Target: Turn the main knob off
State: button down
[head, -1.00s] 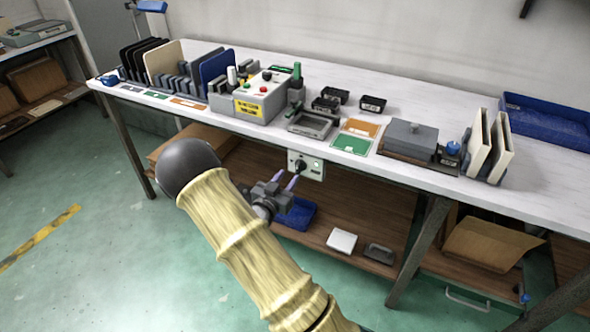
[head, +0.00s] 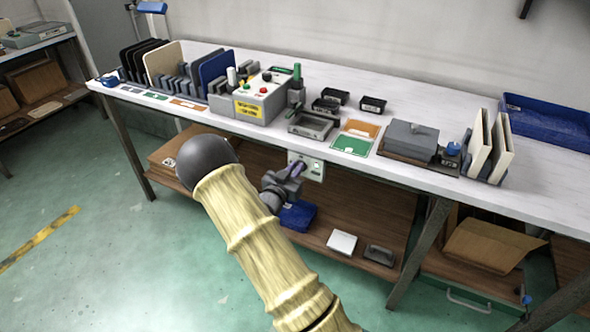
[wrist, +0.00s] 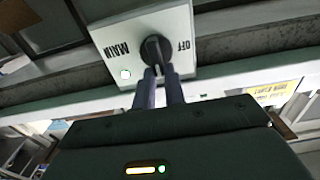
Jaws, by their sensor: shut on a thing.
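The main knob (wrist: 155,51) is a round black knob on a white panel (wrist: 112,62) marked "MAIN" and "OFF", shown in the wrist view. In the head view the panel (head: 316,168) is fixed under the front edge of the bench, and my gripper mostly hides the knob. My gripper (wrist: 161,74) has its two fingers close together, shut on the knob's grip. My gripper (head: 297,168) reaches the panel from the front in the head view. A small light (wrist: 126,74) glows on the panel beside the word "MAIN".
The bench top (head: 240,62) overhangs the panel and carries a grey control box (head: 250,100), panels in racks and small trays. Below, a wooden shelf (head: 365,215) holds a blue bin (head: 298,216) and a white block (head: 342,242). Floor in front is clear.

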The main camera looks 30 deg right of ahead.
jog(key=shift+w+a+n+p, duration=0.1)
jog(key=shift+n+p, duration=0.3)
jog(key=shift+n, duration=0.1)
jog(key=n+p, duration=0.1)
jog(key=n, duration=0.1)
jog(key=shift+w+a+n+p, duration=0.2)
jog(key=shift+n+p, duration=0.1)
jog(key=shift+p, duration=0.1)
jog(key=shift+w+a+f+n+p, duration=0.2)
jog(key=shift+f+n+p, duration=0.3)
jog(key=shift+n, duration=1.9)
jog(key=shift+w+a+f+n+p, duration=0.15)
jog(key=shift+n+p, duration=0.6)
jog(key=shift+n, duration=1.65)
jog(key=shift+w+a+f+n+p, duration=0.15)
jog(key=shift+f+n+p, duration=0.35)
jog(key=shift+n, duration=1.9)
jog(key=shift+r, duration=0.1)
jog(key=c, duration=1.5)
grip_release()
jog(key=shift+d, duration=0.1)
jog(key=shift+o, duration=0.2)
